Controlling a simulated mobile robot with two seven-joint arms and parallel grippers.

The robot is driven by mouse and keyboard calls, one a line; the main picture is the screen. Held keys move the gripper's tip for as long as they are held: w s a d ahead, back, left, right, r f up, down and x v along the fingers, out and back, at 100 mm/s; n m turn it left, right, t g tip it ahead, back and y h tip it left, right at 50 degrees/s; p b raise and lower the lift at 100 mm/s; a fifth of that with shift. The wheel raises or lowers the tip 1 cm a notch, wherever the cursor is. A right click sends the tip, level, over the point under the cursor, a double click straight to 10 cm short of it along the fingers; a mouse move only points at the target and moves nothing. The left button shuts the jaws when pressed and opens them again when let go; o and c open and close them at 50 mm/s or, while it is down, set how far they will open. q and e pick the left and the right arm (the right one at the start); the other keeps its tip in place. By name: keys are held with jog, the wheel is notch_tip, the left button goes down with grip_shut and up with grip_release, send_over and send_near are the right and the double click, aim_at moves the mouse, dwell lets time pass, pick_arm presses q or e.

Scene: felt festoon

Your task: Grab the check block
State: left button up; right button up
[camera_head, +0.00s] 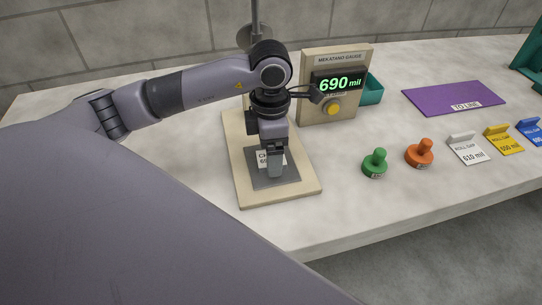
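The check block (263,160) is a pale block or plate with partly readable black lettering, on the grey plate (290,172) of the gauge's beige base. My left gripper (275,168) points straight down at it, and its fingers cover the right part of the block. From this side the fingers overlap each other, so I cannot tell whether they are apart or touch the block. The gauge panel (337,60), marked "MEKATANO GAUGE", reads 690 mil and has a yellow knob (334,108). My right gripper is not in view.
To the right stand a green stamp-like knob (375,164), an orange one (419,152), and white (468,149), yellow (504,140) and blue (530,131) roll gap tags. Behind them lies a purple mat (453,97). A teal bin (371,90) sits behind the gauge.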

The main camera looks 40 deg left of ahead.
pick_arm(q)
jog(key=shift+f, duration=0.45)
jog(key=shift+c, duration=0.3)
jog(key=c, duration=1.2)
jog(key=shift+r, duration=0.1)
